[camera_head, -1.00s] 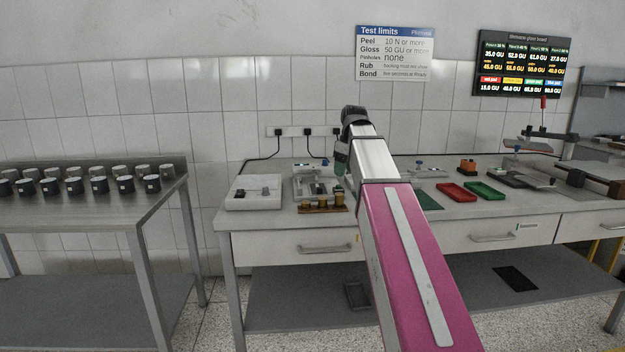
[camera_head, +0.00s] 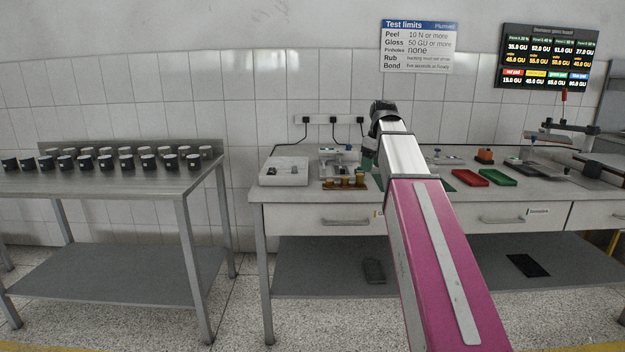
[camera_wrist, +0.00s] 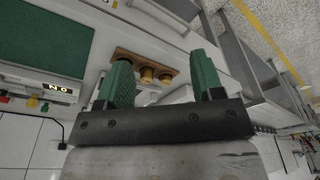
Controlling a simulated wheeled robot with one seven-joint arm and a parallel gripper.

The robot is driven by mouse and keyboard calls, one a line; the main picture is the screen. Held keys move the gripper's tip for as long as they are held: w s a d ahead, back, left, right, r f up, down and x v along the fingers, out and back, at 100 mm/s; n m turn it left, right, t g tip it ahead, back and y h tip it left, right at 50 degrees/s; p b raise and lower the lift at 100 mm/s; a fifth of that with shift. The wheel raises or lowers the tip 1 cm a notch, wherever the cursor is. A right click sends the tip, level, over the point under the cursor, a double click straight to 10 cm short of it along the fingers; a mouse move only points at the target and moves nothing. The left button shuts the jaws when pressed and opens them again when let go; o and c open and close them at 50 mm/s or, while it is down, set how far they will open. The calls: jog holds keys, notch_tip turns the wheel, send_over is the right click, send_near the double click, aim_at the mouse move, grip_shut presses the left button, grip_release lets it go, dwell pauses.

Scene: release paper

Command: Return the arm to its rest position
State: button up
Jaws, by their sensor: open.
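My arm (camera_head: 440,250), with a pink link and a silver forearm, reaches out over the front of the lab bench (camera_head: 300,194) in the head view. My gripper is at its far end and mostly hidden there behind the wrist. In the wrist view my gripper (camera_wrist: 165,88) shows two green fingers spread apart with nothing held between them. Beyond the fingers, a wooden rack with brown jars (camera_wrist: 145,70) sits on the bench. The same rack (camera_head: 345,186) shows just left of my forearm in the head view.
A steel table (camera_head: 110,184) with several dark cups stands at left, with a floor gap before the bench. A white device (camera_head: 284,172), a red tray (camera_head: 470,178) and a green tray (camera_head: 499,177) lie on the bench. A limits sign (camera_head: 418,46) and a screen (camera_head: 546,57) hang behind.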

jog(key=s+f+m, duration=0.2)
jog(key=s+f, duration=0.1)
jog(key=f, duration=0.9)
jog(key=s+f+m, duration=0.2)
jog(key=s+f, duration=0.2)
jog(key=f, duration=0.9)
jog(key=s+f+m, duration=0.2)
jog(key=s+f, duration=0.4)
jog(key=f, duration=0.3)
jog(key=s+a+f+m+g+h, duration=0.1)
jog(key=s+f+m, duration=0.1)
jog(key=s+f, duration=0.5)
notch_tip(320, 180, down, 2)
jog(key=shift+f+m, duration=0.15)
jog(key=shift+m, duration=0.25)
